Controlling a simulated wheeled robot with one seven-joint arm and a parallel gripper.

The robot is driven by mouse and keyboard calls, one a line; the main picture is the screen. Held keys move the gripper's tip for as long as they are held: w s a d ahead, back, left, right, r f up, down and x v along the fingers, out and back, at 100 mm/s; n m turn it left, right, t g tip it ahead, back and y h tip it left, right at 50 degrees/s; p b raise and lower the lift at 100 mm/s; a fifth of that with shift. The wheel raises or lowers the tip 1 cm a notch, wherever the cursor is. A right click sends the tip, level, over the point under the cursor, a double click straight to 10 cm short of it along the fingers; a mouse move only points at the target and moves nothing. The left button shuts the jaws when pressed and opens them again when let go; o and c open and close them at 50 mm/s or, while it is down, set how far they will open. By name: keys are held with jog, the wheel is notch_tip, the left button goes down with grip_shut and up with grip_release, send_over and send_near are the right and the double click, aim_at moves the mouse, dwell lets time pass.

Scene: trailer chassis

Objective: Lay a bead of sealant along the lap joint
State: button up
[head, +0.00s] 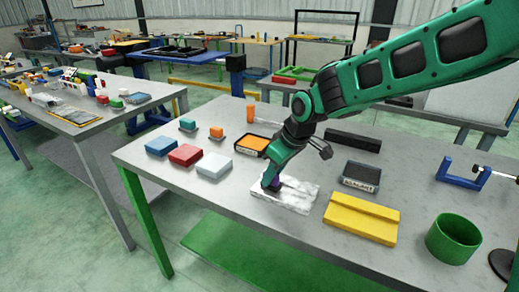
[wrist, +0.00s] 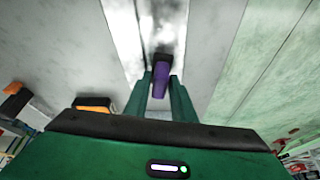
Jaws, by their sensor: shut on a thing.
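My gripper (head: 270,182) points down at the bench and is shut on a purple tool (head: 275,184), perhaps the sealant applicator. In the wrist view the purple tool (wrist: 160,78) stands between the green fingers (wrist: 160,98), with a dark upper end. A streaked white-grey plate (head: 296,198) lies flat below it and is likely the lap joint piece. It runs up the wrist view (wrist: 162,20) as a bright band. The tool's tip is at or just over the plate; I cannot tell if it touches. I see no clear bead.
On the bench (head: 240,222), a yellow stepped block (head: 362,219), a green cup (head: 453,238) and a blue clamp (head: 462,174) lie right. A labelled dark tray (head: 361,176) is behind the plate, and an orange-filled tray (head: 252,145) behind left. Blue, red (head: 186,155) and white blocks lie left.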

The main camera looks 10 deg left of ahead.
jog(key=shift+w+a+r, duration=0.1)
jog(key=shift+w+a, duration=0.1)
jog(key=shift+a, duration=0.2)
jog(key=shift+w+a, duration=0.3)
jog(key=shift+a, duration=0.35)
jog(key=shift+w+a, duration=0.15)
jog(key=shift+a, duration=0.2)
jog(key=shift+w+a+r, duration=0.15)
jog(key=shift+r, duration=0.1)
notch_tip(320, 180, up, 7)
jog(key=shift+f, duration=0.15)
